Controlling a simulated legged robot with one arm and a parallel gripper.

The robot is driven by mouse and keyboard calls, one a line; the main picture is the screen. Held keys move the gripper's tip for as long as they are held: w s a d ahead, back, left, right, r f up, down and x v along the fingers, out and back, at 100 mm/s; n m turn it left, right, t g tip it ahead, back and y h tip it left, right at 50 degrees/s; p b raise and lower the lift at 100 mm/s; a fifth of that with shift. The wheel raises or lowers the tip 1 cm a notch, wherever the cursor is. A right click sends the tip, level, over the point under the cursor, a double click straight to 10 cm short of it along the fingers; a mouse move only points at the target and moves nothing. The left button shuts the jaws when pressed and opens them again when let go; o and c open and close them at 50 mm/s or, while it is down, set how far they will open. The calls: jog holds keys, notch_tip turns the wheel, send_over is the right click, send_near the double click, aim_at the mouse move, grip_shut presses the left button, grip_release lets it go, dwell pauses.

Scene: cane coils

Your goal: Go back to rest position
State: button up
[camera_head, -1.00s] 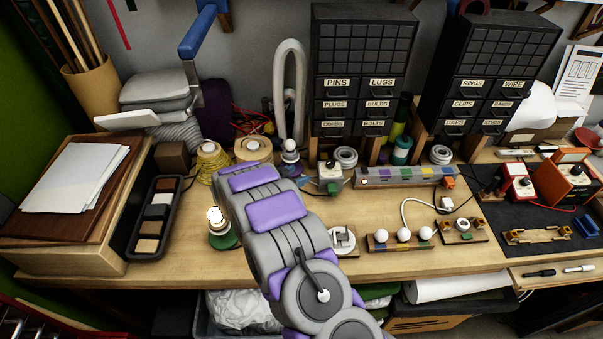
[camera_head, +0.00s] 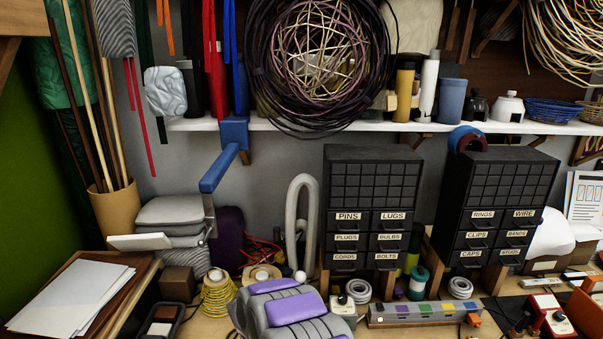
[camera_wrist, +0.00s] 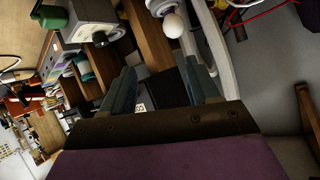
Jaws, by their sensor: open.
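My arm shows as grey and purple links at the bottom centre of the head view. Its end is out of sight there. In the wrist view my gripper (camera_wrist: 163,88) shows two dark blue-grey fingers, spread apart with nothing held between them. The fingers point toward the dark drawer cabinet and the wooden stand parts behind the bench. A white round bulb (camera_wrist: 173,25) is just beyond the fingers, apart from them.
Two black drawer cabinets (camera_head: 374,168) (camera_head: 511,178) stand at the back of the bench. A blue bracket arm (camera_head: 222,168) juts out at left. A shelf (camera_head: 300,124) holds a large coil (camera_head: 322,55) and bottles. A power strip (camera_head: 425,312) lies at front right. Papers (camera_head: 72,298) lie at left.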

jog(key=a+r+n+y+b, duration=0.1)
jog(key=a+r+n+y, duration=0.15)
jog(key=r+y, duration=0.2)
jog(key=s+a+r+n+g+y+b, duration=0.1)
jog(key=s+r+n+g+y, duration=0.2)
jog(key=s, duration=0.5)
jog(key=s+r+n+g+y+b, duration=0.1)
jog(key=s+r+y+b, duration=0.1)
jog(key=s+r, duration=0.45)
jog(key=s+d+f+g+h+b, duration=0.1)
jog(key=s+d+f+g, duration=0.1)
jog(key=s+d, duration=0.5)
jog(key=s+d+f+g+h+b, duration=0.1)
jog(key=s+d+g, duration=0.3)
jog(key=s, duration=1.6)
jog(key=s+d+f+g+h+b, duration=0.1)
jog(key=s+d+f+g+h, duration=0.1)
jog(key=s+d, duration=0.8)
jog(key=s+f+n+h, duration=0.1)
jog(key=s, duration=0.2)
jog(key=shift+s+d+f+g, duration=0.15)
jog(key=shift+f+g, duration=0.1)
jog(key=shift+g, duration=0.15)
